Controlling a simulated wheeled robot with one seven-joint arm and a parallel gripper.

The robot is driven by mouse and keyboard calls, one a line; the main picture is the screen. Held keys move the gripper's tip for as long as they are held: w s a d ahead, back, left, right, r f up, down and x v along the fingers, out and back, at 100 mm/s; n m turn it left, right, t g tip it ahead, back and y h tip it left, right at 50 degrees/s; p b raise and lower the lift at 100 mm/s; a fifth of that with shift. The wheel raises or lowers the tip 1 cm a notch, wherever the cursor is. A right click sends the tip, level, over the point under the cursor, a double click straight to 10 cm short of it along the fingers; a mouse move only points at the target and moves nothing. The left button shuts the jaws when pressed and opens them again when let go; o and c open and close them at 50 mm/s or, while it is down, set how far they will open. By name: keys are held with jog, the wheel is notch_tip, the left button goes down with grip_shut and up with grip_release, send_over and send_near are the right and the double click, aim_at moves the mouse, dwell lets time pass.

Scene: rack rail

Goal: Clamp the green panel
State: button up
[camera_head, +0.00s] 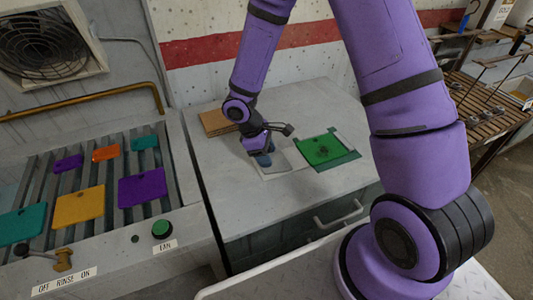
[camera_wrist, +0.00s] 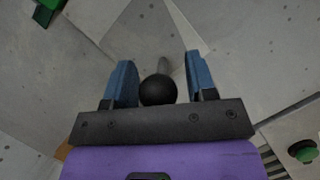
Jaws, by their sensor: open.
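The green panel (camera_head: 322,148) lies flat on the grey bench top, with a darker green piece (camera_head: 347,159) showing along its edge. It has a dark mark near its middle. A green corner also shows at the top left of the wrist view (camera_wrist: 50,5). My gripper (camera_head: 263,158) is low over the bench, just left of the panel. In the wrist view my gripper (camera_wrist: 160,78) has its blue fingers apart, with a black ball knob (camera_wrist: 158,90) on a grey stem between them. I cannot tell whether either finger touches the knob. Any clamp jaw is not clear.
A brown block (camera_head: 214,123) lies behind my gripper. At left, a slatted rack (camera_head: 110,205) holds several coloured panels; a green button (camera_head: 162,229) and a brass lever (camera_head: 62,260) are on its front. The bench front, above a drawer handle (camera_head: 338,214), is clear.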

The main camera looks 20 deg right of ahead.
grip_shut()
jog(key=d, duration=0.7)
jog(key=shift+d, duration=0.2)
grip_release()
jog(key=shift+d, duration=0.15)
jog(key=shift+r, duration=0.1)
jog(key=v, duration=1)
jog(key=shift+a+r, duration=0.25)
